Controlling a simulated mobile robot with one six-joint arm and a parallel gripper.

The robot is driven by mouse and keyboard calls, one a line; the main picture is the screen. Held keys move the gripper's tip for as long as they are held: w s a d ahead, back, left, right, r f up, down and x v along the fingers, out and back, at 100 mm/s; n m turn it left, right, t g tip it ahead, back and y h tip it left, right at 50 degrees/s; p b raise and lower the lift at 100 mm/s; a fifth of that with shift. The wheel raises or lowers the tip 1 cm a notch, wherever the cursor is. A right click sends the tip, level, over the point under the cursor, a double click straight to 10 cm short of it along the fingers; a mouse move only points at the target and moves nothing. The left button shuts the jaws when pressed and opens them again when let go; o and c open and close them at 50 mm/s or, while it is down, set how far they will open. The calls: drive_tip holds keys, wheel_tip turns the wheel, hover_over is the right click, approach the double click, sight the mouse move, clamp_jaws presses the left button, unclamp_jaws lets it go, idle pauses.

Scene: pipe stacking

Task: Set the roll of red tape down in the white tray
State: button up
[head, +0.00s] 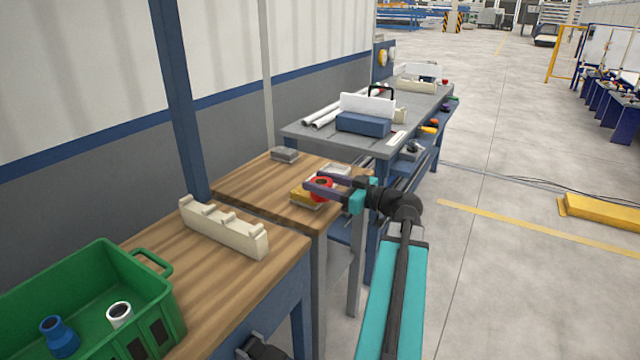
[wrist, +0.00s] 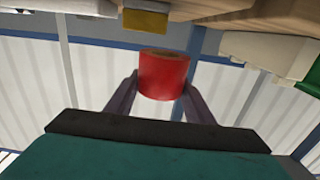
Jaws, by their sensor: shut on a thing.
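The roll of red tape (wrist: 163,75) is held between the two fingers of my gripper (wrist: 160,85) in the wrist view. In the head view the red roll (head: 325,181) is above the right part of the wooden bench, partly covered by my gripper (head: 318,184). A small pale tray (head: 336,169), seemingly the white tray, lies on the bench just behind the roll. My gripper hides part of it. A yellow block-like thing (head: 301,194) sits just left of the roll, and also shows in the wrist view (wrist: 145,22).
A small grey box (head: 285,154) lies at the bench's back edge. A cream notched rack (head: 222,228) and a green crate (head: 95,300) with pipe fittings stand on the nearer bench. A grey table (head: 300,132) with a blue box stands beyond. The wooden bench's left middle is clear.

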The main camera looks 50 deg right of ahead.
drive_tip(key=shift+w+d+f, duration=0.25)
drive_tip(key=shift+w+d, duration=1.45)
drive_tip(key=shift+d, duration=0.15)
drive_tip(key=shift+w+d+f, duration=0.2)
drive_tip(key=shift+w+d, duration=1.5)
drive_tip(key=shift+d, duration=0.15)
drive_tip(key=shift+w+d+f, duration=0.25)
drive_tip(key=shift+w+d, duration=1.45)
drive_tip(key=shift+d, duration=0.15)
drive_tip(key=shift+w+d, duration=0.35)
drive_tip(key=shift+d, duration=0.05)
drive_tip(key=shift+s+a+f, duration=0.1)
drive_tip(key=shift+f, duration=1.7)
drive_tip(key=shift+f, duration=0.15)
drive_tip(key=o, duration=1.1)
drive_tip(key=shift+r, duration=0.25)
drive_tip(key=v, duration=1.2)
drive_tip(key=shift+s+f, duration=0.1)
drive_tip(key=shift+f, duration=0.1)
